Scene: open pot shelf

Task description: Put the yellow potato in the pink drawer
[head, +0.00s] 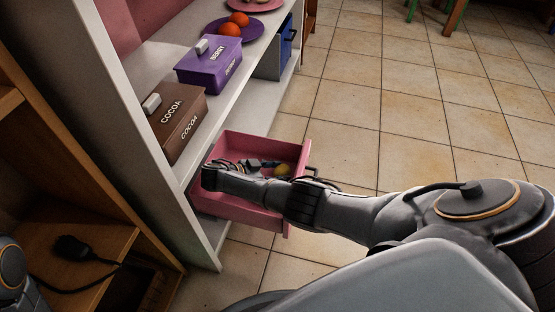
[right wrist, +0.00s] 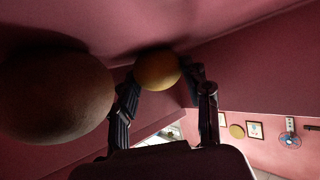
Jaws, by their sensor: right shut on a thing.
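The pink drawer (head: 237,147) is pulled open from the low shelf in the head view. My right gripper (head: 272,165) is down inside it, partly hidden by my own arm. A small yellow potato (head: 283,171) shows by its fingers. In the right wrist view the yellow potato (right wrist: 157,70) sits between the two fingertips of my right gripper (right wrist: 161,84), which is shut on it, with pink drawer surfaces close around. A larger, shaded brownish round thing (right wrist: 52,95) is close by on the left. My left gripper is not in view.
A brown COCOA box (head: 178,122) and a purple BERRY box (head: 209,63) stand on the white shelf (head: 187,158). Farther back is a purple plate (head: 251,37) with orange fruit (head: 230,29). The tiled floor (head: 405,125) right of the drawer is clear.

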